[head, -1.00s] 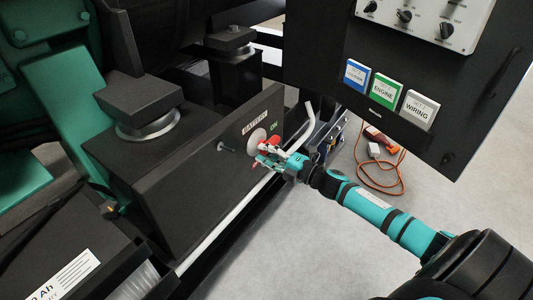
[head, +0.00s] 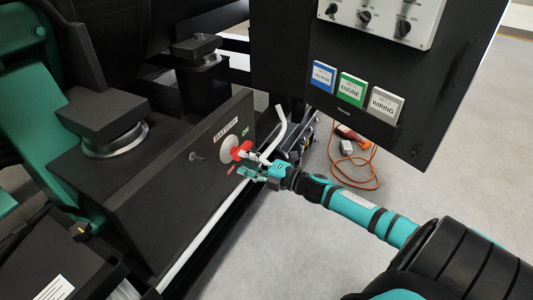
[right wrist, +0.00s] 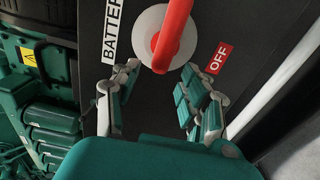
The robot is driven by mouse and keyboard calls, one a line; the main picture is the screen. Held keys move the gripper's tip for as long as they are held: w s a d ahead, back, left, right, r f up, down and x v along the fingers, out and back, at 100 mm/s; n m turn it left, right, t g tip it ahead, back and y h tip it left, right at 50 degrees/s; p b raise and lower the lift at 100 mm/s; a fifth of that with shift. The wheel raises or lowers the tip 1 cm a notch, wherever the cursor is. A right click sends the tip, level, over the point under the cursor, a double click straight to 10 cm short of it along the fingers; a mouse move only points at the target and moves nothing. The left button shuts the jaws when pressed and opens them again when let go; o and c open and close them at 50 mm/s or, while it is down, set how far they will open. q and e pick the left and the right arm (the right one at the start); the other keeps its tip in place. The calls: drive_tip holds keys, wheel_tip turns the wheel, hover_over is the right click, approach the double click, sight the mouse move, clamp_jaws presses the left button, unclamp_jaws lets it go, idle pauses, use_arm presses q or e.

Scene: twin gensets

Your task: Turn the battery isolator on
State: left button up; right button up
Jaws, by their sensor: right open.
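The battery isolator is a red handle (head: 241,150) on a pale round disc (head: 228,145), set in a dark box's side panel. A green ON label (head: 245,131) sits up and right of it, and a red OFF label (head: 230,168) below it. In the right wrist view the red handle (right wrist: 174,30) runs from the disc to the top edge, with the OFF label (right wrist: 219,58) to its right. My right gripper (head: 250,167) is open just in front of the handle. Its fingers (right wrist: 159,76) straddle the disc's lower edge, with nothing between them. My left gripper is not in view.
A dark panel (head: 290,60) with knobs and blue, green and white cards hangs above my right arm. A pale bent lever or bar (head: 277,133) stands close right of the isolator. An orange cable (head: 355,183) lies on the floor; clear floor lies to the right.

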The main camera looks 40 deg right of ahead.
drive_tip(key=v, duration=0.9)
drive_tip(key=shift+s, duration=0.2)
drive_tip(key=shift+f, duration=0.1)
